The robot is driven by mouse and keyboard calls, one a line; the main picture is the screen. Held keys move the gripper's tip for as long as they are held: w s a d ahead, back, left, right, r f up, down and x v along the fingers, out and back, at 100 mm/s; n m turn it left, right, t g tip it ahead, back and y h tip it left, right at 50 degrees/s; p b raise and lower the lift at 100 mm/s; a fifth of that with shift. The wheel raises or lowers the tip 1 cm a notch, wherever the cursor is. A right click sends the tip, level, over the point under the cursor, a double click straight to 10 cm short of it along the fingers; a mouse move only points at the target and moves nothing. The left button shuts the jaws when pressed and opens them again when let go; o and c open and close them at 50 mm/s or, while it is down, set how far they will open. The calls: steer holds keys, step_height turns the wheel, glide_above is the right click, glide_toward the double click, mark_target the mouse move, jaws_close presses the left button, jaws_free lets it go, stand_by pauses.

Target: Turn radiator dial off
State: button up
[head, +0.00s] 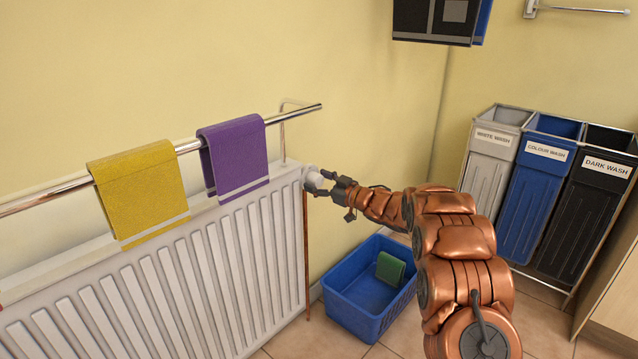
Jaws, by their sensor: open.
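The white radiator dial (313,177) sits at the right end of the white radiator (240,262), near its top corner. My gripper (322,181) reaches in from the right and is at the dial, with its fingers open on either side of it. Whether the fingers touch the dial cannot be told. Part of the dial is hidden by the fingers, and no marking on it can be read.
A chrome rail (192,146) above the radiator carries a yellow towel (138,190) and a purple towel (234,158). A blue crate (345,318) holding a green cloth (390,268) stands on the floor below my arm. Laundry bins (535,190) stand at the right.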

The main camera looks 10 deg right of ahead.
steer(key=shift+c, duration=0.2)
steer(key=c, duration=1.1)
steer(key=shift+n, duration=0.3)
steer(key=n, duration=0.3)
steer(key=shift+n, duration=0.3)
steer(key=n+b, duration=0.2)
steer(key=n, duration=0.2)
steer(key=shift+n+b, duration=0.3)
steer(key=n+b, duration=0.3)
steer(key=n, duration=0.1)
steer(key=shift+d+f, duration=0.1)
steer(key=shift+r+n+h+b, duration=0.15)
steer(key=shift+n+b, duration=0.8)
steer(key=shift+n, duration=0.2)
steer(key=shift+r+n+h+b, duration=0.1)
steer(key=shift+n+h+b, duration=0.05)
steer(key=shift+n+b, duration=0.9)
